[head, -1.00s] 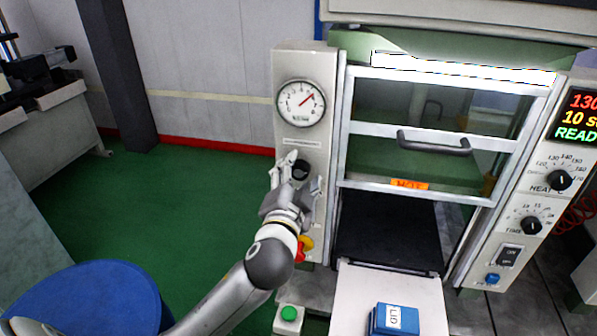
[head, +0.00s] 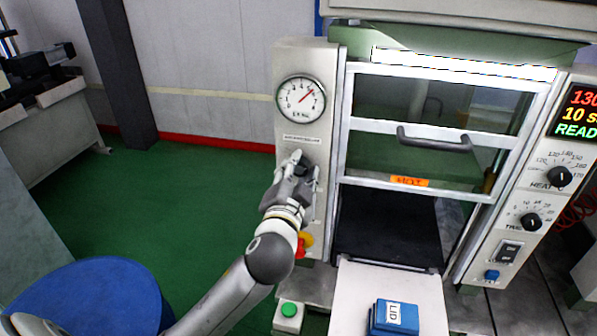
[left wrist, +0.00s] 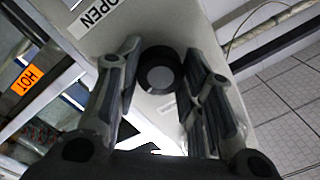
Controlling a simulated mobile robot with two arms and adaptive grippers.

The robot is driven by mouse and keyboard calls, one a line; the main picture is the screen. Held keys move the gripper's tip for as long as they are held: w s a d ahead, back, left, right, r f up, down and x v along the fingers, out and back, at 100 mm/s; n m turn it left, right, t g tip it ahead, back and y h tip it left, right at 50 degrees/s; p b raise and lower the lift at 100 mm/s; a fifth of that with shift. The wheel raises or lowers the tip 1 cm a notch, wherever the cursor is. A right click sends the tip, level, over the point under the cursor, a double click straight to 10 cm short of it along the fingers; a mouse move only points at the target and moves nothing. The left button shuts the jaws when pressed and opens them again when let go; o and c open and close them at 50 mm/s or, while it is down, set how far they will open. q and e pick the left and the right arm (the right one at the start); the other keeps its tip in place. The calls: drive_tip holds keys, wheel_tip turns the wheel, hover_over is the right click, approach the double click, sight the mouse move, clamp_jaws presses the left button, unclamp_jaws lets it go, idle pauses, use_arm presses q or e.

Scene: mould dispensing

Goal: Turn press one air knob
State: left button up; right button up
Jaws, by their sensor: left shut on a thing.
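The round dark air knob (left wrist: 160,75) sits on the pale press panel (head: 308,60), below a pressure gauge (head: 302,98) whose red needle points up and to the right. My left gripper (head: 305,166) is at the knob and mostly covers it in the head view. In the left wrist view its two fingers (left wrist: 155,85) stand on either side of the knob, shut on it. My right gripper is not in view.
A red and yellow button (head: 305,243) is just below my left gripper, and a green button (head: 288,310) is lower. The press door (head: 435,128) with its handle is to the right. A blue "LID" box (head: 393,319) sits in front. A blue drum (head: 85,300) stands at lower left.

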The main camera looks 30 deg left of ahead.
use_arm(q)
drive_tip(key=n, duration=0.3)
drive_tip(key=shift+n+b, duration=0.3)
drive_tip(key=n, duration=0.4)
drive_tip(key=shift+n, duration=0.3)
drive_tip(key=o, duration=1)
drive_tip(key=shift+o, duration=0.2)
drive_tip(key=v, duration=0.7)
drive_tip(key=shift+s, duration=0.25)
drive_tip(key=shift+r, duration=0.1)
